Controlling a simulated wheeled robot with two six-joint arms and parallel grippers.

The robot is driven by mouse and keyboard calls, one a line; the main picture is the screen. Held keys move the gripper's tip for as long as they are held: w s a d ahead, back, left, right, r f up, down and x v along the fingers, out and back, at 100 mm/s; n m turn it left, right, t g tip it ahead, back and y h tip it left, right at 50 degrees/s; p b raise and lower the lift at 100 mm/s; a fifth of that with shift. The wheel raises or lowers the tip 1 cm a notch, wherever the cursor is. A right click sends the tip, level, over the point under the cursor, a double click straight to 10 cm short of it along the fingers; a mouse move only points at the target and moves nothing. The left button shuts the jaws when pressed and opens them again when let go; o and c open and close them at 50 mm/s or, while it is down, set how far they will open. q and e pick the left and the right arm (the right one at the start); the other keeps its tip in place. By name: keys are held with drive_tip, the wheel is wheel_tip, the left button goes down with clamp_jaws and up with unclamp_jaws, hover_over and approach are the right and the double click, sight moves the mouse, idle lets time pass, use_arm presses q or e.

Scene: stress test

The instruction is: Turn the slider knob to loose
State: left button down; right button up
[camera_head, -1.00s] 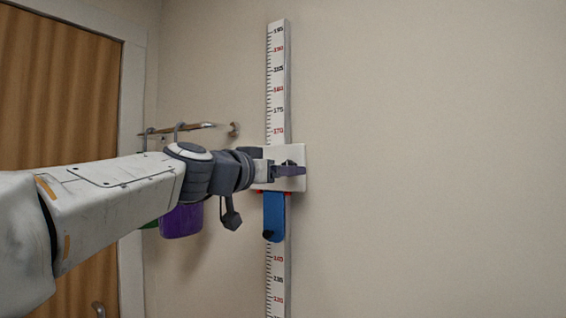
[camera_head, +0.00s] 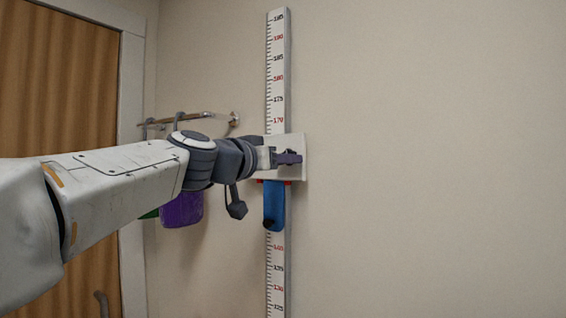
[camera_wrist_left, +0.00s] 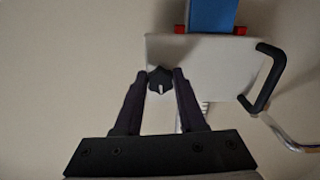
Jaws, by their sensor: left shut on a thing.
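The slider (camera_head: 299,168) is a pale plate on a vertical height ruler (camera_head: 278,60) fixed to the wall. In the left wrist view the slider plate (camera_wrist_left: 225,62) carries a small dark knob (camera_wrist_left: 159,79) with a white pointer mark. The mark points toward my gripper's base in that view. My left gripper (camera_head: 290,158) is at the plate, with its fingers on either side of the knob. In the wrist view the left gripper (camera_wrist_left: 160,84) is shut on the knob. I see no label for loose. My right gripper is not in view.
A blue piece (camera_head: 273,206) with red ends hangs below the slider, along the ruler. A black handle (camera_wrist_left: 265,78) sticks out from the plate. A wall rail (camera_head: 190,119) with hooks and a purple item (camera_head: 183,209) is behind my arm. The wall to the right is clear.

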use_arm(q)
drive_tip(key=shift+s+d+r+n, duration=0.1)
drive_tip(key=shift+r+n, duration=0.05)
drive_tip(key=shift+n, duration=4.1)
drive_tip(key=shift+s+d+r+n, duration=0.1)
drive_tip(key=shift+r+n, duration=0.05)
drive_tip(key=shift+n, duration=4.1)
drive_tip(key=shift+w, duration=0.1)
drive_tip(key=shift+c, duration=2.4)
unclamp_jaws()
drive_tip(key=shift+a+b, duration=0.1)
drive_tip(key=shift+b, duration=0.2)
drive_tip(key=b+v, duration=0.4)
drive_tip(key=v, duration=0.6)
